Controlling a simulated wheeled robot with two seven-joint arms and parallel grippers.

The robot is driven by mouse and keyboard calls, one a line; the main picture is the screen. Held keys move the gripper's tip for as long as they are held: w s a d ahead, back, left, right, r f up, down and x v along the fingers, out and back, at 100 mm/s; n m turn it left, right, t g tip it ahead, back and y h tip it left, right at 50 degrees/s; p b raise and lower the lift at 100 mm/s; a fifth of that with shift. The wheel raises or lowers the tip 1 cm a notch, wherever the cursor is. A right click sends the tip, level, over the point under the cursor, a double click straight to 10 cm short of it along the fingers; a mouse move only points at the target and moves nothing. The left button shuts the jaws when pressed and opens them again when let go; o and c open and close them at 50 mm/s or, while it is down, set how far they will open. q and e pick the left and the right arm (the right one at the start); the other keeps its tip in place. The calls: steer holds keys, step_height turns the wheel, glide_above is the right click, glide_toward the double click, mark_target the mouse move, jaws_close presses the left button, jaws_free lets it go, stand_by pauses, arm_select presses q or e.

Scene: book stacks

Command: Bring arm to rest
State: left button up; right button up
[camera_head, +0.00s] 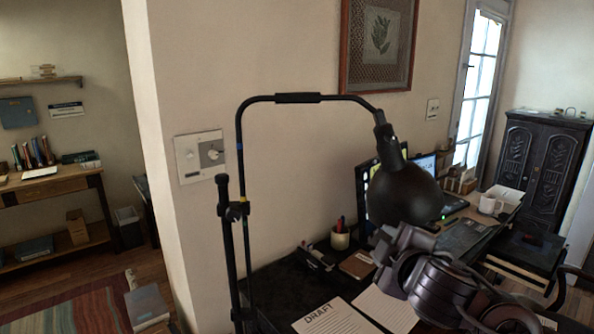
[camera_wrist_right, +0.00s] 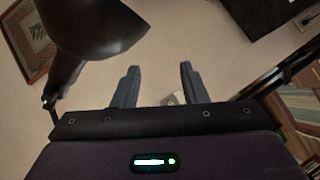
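My right arm (camera_head: 445,290) reaches in from the lower right in the head view. Its wrist end is beside and just below the black shade of a desk lamp (camera_head: 402,195). I cannot tell whether they touch. In the right wrist view my right gripper (camera_wrist_right: 158,70) has its two fingers apart, with nothing between them but the pale wall behind. The lamp shade (camera_wrist_right: 95,25) fills the upper left of that view, close to the gripper. My left gripper is not in view.
The lamp's tall pole (camera_head: 241,170) stands at the left of the dark desk (camera_head: 285,290). Papers (camera_head: 335,318), a pen cup (camera_head: 340,237) and a monitor (camera_head: 365,185) are on the desk. A white mug (camera_head: 490,204) stands further right. Bookshelves (camera_head: 50,187) are at the far left.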

steer(key=s+d+f+m+g, duration=0.2)
steer(key=s+f+m+g, duration=0.95)
steer(key=s+f, duration=1.65)
step_height(320, 180, down, 30)
steer(key=s+g, duration=0.1)
steer(key=s+d+f, duration=0.2)
steer(key=s+f, duration=0.7)
steer(key=s+d+f+g+h, duration=0.1)
steer(key=s+f, duration=0.9)
steer(key=shift+s+d+b, duration=0.3)
steer(key=shift+d, duration=0.1)
